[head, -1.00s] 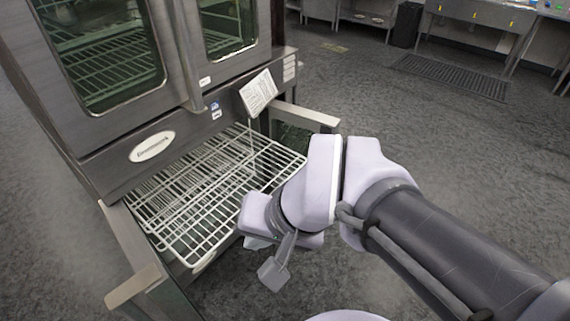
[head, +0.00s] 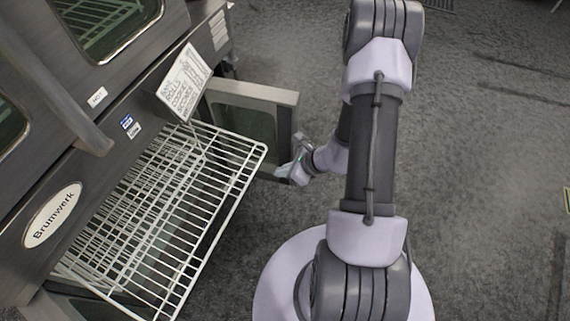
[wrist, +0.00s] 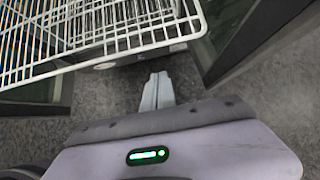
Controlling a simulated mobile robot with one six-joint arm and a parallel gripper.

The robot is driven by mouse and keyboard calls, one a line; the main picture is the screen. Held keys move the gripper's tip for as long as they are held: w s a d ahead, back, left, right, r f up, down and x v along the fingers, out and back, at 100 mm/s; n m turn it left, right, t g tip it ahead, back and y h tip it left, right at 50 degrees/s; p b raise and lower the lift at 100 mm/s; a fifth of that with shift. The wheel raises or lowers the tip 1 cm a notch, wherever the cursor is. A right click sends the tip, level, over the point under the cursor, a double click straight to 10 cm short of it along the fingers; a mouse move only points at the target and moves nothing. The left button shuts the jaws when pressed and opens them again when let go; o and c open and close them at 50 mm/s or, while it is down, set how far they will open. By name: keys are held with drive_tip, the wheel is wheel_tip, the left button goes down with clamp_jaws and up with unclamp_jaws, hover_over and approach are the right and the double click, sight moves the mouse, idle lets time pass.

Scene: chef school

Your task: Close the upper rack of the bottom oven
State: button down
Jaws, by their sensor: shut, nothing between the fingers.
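The upper rack (head: 190,200) is a white wire rack sticking out of the bottom oven, between its open doors. In the wrist view the rack (wrist: 100,30) fills the upper left, with its front edge crossing toward the right. My gripper (head: 284,171) is beyond the rack's front right corner, close to the open right door (head: 255,118). In the wrist view my gripper (wrist: 157,90) has its fingers together and empty, just off the rack's front edge, with floor visible around them. More wire bars show beneath the rack, but I cannot tell how far out they reach.
The right door also shows in the wrist view (wrist: 250,35), close on the right. Upper oven doors (head: 100,25) are closed above. A paper sign (head: 184,82) is fixed to the oven front over the rack. Grey floor (head: 480,150) is clear to the right.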

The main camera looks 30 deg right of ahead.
drive_tip(key=w+a+f+b, duration=0.2)
drive_tip(key=w+a+f, duration=0.2)
drive_tip(key=w, duration=0.1)
drive_tip(key=shift+w+f, duration=0.15)
drive_tip(key=shift+w, duration=0.2)
